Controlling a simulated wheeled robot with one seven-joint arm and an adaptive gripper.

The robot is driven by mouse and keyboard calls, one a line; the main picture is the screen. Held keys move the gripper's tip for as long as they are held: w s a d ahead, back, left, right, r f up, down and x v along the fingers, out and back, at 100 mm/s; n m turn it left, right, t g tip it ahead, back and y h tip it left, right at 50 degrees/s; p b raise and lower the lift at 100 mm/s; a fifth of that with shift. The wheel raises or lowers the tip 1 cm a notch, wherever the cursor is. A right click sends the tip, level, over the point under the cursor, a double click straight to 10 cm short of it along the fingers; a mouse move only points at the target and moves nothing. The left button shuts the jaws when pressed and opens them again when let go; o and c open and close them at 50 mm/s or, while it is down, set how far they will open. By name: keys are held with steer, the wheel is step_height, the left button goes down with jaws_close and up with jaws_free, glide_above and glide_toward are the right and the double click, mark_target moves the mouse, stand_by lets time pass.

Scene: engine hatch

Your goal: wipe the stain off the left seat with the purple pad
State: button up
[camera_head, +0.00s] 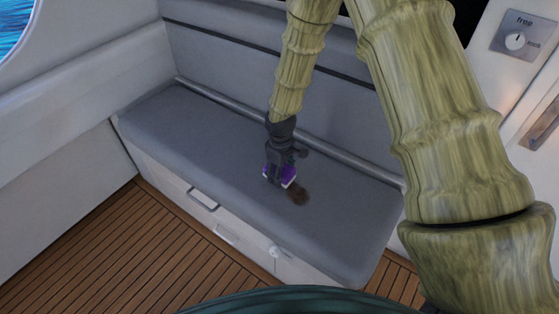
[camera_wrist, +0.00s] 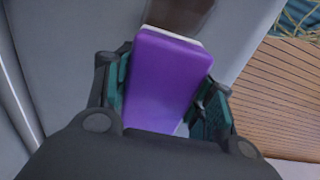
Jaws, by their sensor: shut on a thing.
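My gripper (camera_head: 279,172) is shut on the purple pad (camera_head: 288,174) low over the grey seat (camera_head: 215,135). In the wrist view the purple pad (camera_wrist: 164,80) sits between the two fingers of my gripper (camera_wrist: 163,95), with a white layer along its far edge. The stain also shows in the wrist view (camera_wrist: 182,14), just past the pad's far end. I cannot tell whether the pad touches the seat or covers part of the stain.
The grey backrest (camera_head: 240,55) with a rail (camera_head: 340,160) runs behind the seat. Drawer handles (camera_head: 203,200) are on the white seat base. The wooden floor (camera_head: 120,250) is clear in front. A dial panel (camera_head: 520,38) is on the right wall.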

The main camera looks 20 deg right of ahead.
steer(key=shift+r+p, duration=1.35)
steer(key=shift+r, duration=0.7)
steer(key=shift+f, duration=0.1)
